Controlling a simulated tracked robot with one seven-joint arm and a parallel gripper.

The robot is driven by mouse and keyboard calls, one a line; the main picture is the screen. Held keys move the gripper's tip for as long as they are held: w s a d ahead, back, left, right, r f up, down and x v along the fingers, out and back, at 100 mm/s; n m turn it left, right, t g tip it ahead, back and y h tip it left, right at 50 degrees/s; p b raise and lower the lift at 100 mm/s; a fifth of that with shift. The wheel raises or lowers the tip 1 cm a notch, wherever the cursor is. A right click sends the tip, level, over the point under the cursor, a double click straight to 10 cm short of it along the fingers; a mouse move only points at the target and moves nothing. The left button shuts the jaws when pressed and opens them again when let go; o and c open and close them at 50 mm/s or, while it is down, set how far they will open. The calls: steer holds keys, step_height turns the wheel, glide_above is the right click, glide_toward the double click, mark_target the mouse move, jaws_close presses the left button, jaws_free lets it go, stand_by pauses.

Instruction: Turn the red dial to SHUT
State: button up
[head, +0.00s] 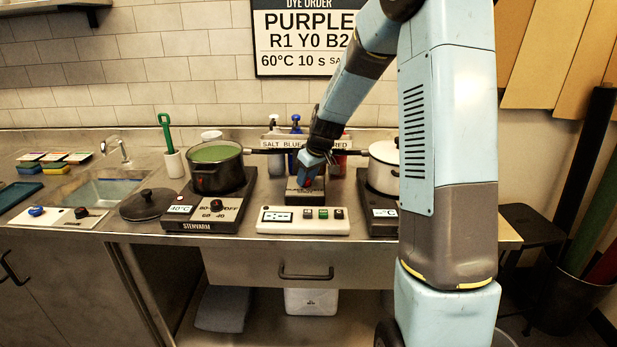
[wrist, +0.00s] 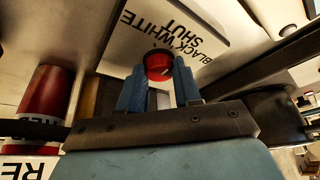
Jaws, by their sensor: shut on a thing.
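The red dial (wrist: 158,62) sits on a pale plate (wrist: 150,38) printed with BLACK, WHITE and SHUT in the wrist view. A small light mark shows on the dial, but I cannot tell which word it points to. My gripper (wrist: 158,80) has its two blue fingers on either side of the dial and is shut on it. In the head view my gripper (head: 309,172) reaches down to the small dark dial box (head: 305,197) at the back of the counter. The fingers mostly hide the dial there.
A pot of green liquid (head: 215,154) on a hot plate stands left of the box, and a white pot (head: 383,167) stands right. A white timer panel (head: 302,221) lies in front. Labelled bottles stand behind. In the wrist view, a red-and-white cylinder (wrist: 45,92) is at left.

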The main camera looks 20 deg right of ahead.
steer(key=shift+s, duration=0.1)
steer(key=o, duration=1)
steer(key=shift+o, duration=0.2)
steer(key=shift+r, duration=0.15)
steer(key=v, duration=1.3)
steer(key=shift+s+r, duration=0.15)
steer(key=shift+r, duration=0.05)
steer(key=s+a+r+m+h, duration=0.1)
steer(key=s+r+m, duration=0.1)
steer(key=s, duration=1.4)
steer(key=s+a+r+m+t+h, duration=0.1)
steer(key=s+r+m, duration=0.2)
steer(key=s, duration=1.3)
steer(key=shift+a+r+t, duration=0.15)
steer(key=shift+r+t, duration=0.15)
steer(key=shift+r, duration=0.7)
